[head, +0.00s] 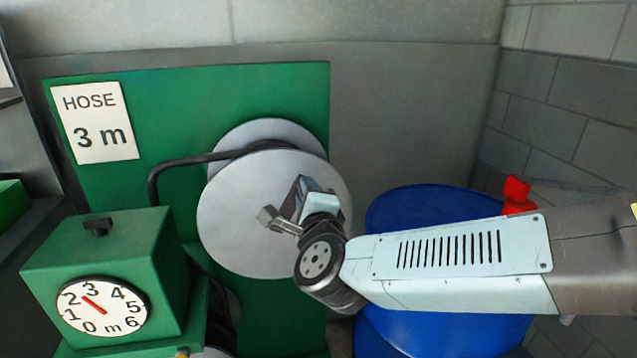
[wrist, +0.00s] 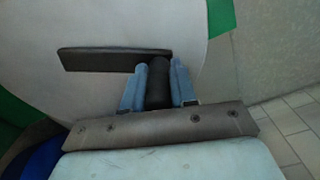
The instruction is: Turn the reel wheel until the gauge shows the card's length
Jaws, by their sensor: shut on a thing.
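The reel wheel (head: 235,220) is a pale grey disc on a green panel (head: 180,110). In the wrist view, the wheel (wrist: 100,30) carries a dark flat crank bar (wrist: 95,60) with a black handle (wrist: 157,85) at its right end. My gripper (head: 295,210) is shut on this handle, one finger on each side; the head view largely hides the handle. The card (head: 100,122) reads "HOSE 3 m". The gauge (head: 103,307) on a green box has a 0 to 6 m dial; its red needle points between 2 and 3.
A black hose (head: 185,163) runs from the reel to behind the gauge box (head: 150,240). A blue drum (head: 420,205) stands under my arm, with a red object (head: 517,195) beside it. Walls close off the back and right.

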